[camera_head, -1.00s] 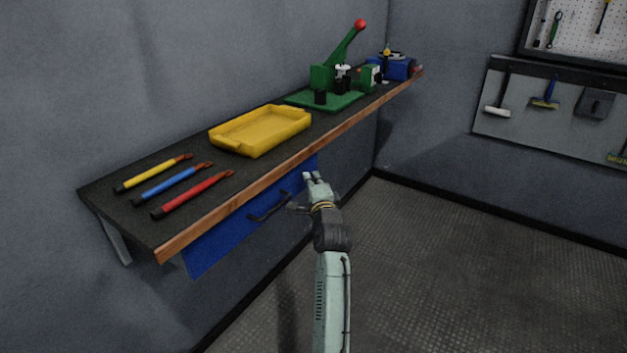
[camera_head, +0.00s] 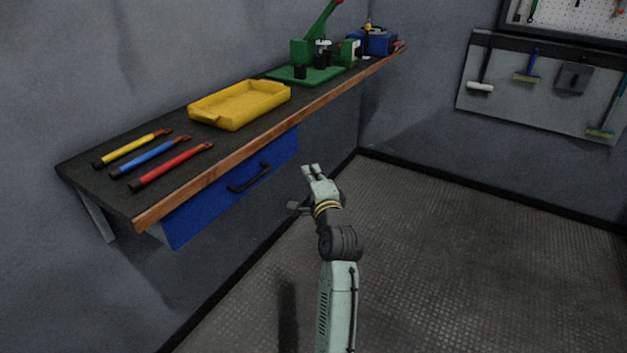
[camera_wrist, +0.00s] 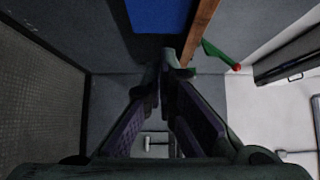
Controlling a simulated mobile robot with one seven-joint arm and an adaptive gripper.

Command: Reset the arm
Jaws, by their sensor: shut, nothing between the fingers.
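My gripper (camera_head: 311,170) is in front of and to the right of the wall-mounted workbench, over the floor, apart from the bench and from the blue drawer (camera_head: 215,205). Its fingers are shut with nothing between them. In the wrist view the fingers (camera_wrist: 163,80) come close together at the middle, and the blue drawer (camera_wrist: 158,15) shows above them. The drawer has a dark handle (camera_head: 249,178) and hangs under the bench top; it looks closed or nearly so, which I cannot tell exactly.
On the bench (camera_head: 165,195) lie yellow, blue and red tools (camera_head: 172,167), a yellow tray (camera_head: 240,104), a green press (camera_head: 315,60) and a blue device (camera_head: 375,42). A tool panel (camera_head: 545,85) hangs on the right wall. The floor (camera_head: 450,250) at right is clear.

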